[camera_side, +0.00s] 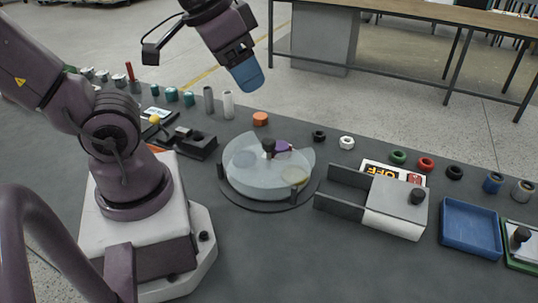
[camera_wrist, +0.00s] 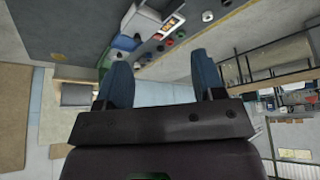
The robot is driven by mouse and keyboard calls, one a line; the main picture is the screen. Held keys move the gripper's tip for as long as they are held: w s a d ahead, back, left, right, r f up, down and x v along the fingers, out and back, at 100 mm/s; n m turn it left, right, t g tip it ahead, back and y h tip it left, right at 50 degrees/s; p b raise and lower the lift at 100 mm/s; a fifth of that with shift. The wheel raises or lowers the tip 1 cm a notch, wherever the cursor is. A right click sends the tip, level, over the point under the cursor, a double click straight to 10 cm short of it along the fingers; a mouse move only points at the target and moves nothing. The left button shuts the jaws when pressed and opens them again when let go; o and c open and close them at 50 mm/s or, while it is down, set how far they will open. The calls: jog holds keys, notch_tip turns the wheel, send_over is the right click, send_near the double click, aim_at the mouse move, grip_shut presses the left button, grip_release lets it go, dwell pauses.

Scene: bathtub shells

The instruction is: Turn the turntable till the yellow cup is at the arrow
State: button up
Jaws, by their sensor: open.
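The round turntable (camera_side: 250,182) sits mid-table in the side view, on a dark round base, under a pale see-through cover. A dark knob (camera_side: 268,147) stands near its middle. I cannot make out the arrow clearly. My gripper (camera_side: 247,78) hangs well above and behind the turntable, touching nothing. In the wrist view, my gripper (camera_wrist: 160,62) has its two blue fingers wide apart and empty.
An orange piece (camera_side: 260,119) lies just behind the turntable. Grey and white cylinders (camera_side: 228,104) stand behind it to the left. A grey box with a dark channel (camera_side: 395,208) and a blue tray (camera_side: 470,226) are to the right. The table front is clear.

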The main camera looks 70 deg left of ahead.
aim_at(269, 140)
jog(key=w+a+f+n+g, duration=0.55)
jog(key=w+a+f, duration=0.35)
jog(key=a+f, duration=0.45)
jog(key=shift+t, duration=0.25)
jog(key=f, duration=1.1)
jog(key=shift+w+a+f, duration=0.2)
jog(key=shift+a+f, duration=0.15)
jog(key=shift+a, duration=0.05)
grip_shut()
